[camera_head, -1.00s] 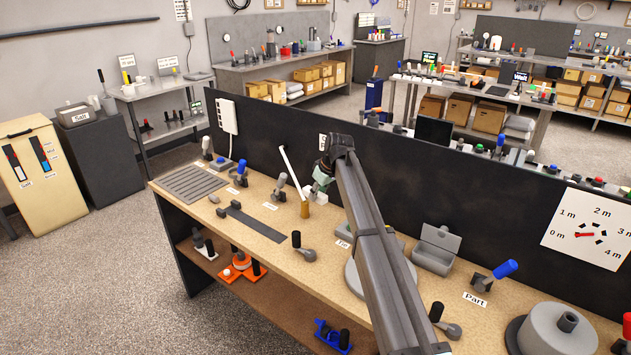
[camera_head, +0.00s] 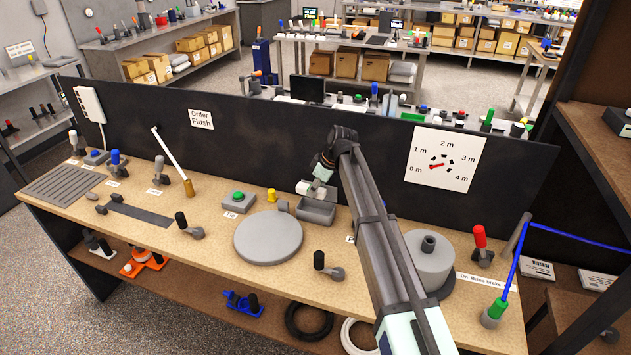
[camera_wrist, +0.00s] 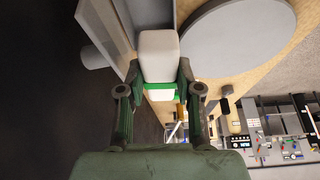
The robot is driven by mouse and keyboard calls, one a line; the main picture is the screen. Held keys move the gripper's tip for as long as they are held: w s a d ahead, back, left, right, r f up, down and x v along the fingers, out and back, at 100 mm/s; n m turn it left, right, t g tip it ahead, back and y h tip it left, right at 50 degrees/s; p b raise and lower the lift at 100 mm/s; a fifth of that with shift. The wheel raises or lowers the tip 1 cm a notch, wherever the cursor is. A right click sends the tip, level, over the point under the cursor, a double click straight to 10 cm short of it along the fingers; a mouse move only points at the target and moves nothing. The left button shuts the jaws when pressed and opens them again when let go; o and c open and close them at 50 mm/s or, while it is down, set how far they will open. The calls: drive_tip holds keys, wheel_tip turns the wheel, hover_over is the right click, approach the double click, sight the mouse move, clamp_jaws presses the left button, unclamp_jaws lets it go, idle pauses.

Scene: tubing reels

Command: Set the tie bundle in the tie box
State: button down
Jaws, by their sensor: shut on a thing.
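My gripper (camera_wrist: 158,95) is shut on the tie bundle (camera_wrist: 158,55), a pale whitish block with a green band, seen between the fingers in the wrist view. In the head view my gripper (camera_head: 321,178) hangs at the tie box (camera_head: 316,211), a small open grey box with its lid raised at the back. The bundle is small there and hard to separate from the lid. It appears over or just behind the box opening; its exact height is not clear. In the wrist view the grey raised lid (camera_wrist: 106,22) is left of the bundle.
A large grey disc (camera_head: 268,237) lies left of the box, with a green button (camera_head: 238,196) and yellow knob (camera_head: 271,195) behind it. A grey reel (camera_head: 428,262) stands to the right. The black partition (camera_head: 250,150) rises close behind the box.

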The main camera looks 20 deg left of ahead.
drive_tip(key=shift+w+d, duration=0.15)
drive_tip(key=shift+d, duration=0.5)
drive_tip(key=shift+w+d+n, duration=0.1)
drive_tip(key=shift+d+n, duration=0.1)
drive_tip(key=shift+n, duration=0.1)
drive_tip(key=shift+a+f, duration=0.1)
drive_tip(key=shift+a, duration=0.2)
drive_tip(key=shift+f+b, duration=1.05)
drive_tip(key=shift+f, duration=1.8)
drive_tip(key=c, duration=0.7)
unclamp_jaws()
